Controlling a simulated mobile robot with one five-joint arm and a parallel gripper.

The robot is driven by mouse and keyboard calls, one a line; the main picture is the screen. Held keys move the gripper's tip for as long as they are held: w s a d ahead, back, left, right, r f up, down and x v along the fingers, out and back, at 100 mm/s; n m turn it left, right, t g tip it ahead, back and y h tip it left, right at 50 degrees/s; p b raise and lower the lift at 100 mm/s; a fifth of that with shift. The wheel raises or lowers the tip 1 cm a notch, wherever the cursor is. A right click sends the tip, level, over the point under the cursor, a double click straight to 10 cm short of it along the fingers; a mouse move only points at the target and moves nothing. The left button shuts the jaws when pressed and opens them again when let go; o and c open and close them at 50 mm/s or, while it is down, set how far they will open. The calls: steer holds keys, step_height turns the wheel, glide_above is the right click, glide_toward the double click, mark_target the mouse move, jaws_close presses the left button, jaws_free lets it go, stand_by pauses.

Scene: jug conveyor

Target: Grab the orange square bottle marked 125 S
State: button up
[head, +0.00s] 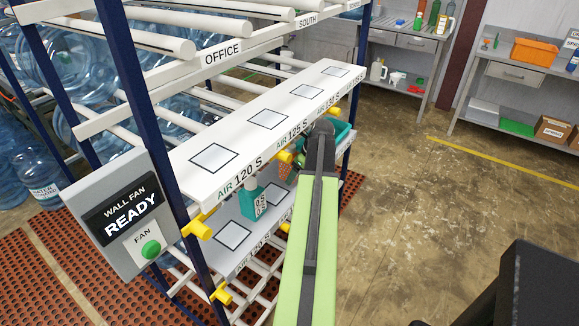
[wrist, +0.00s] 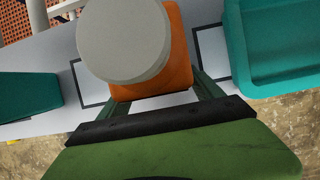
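An orange square bottle (wrist: 178,68) with a large round grey cap (wrist: 123,40) stands on the pale shelf in the wrist view. Its label is not visible there. My gripper (wrist: 158,90) has its dark green fingers apart, one on each side of the bottle's near edge. I cannot tell whether they touch it. In the head view a small part of an orange bottle (head: 286,172) shows under the upper board, left of my arm, and my fingertips are hidden.
A teal bottle (head: 252,204) stands left on the lower shelf; a teal block (wrist: 28,96) is at left in the wrist view. A teal bin (wrist: 284,50) is close on the right. The white upper board (head: 240,137) overhangs the shelf. Open floor lies to the right.

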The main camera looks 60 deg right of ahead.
steer(key=c, duration=1.1)
steer(key=shift+c, duration=0.2)
steer(key=shift+r, duration=0.15)
steer(key=shift+r+p, duration=0.3)
steer(key=shift+p, duration=0.15)
steer(key=s, duration=1.8)
steer(key=shift+a+f, duration=0.15)
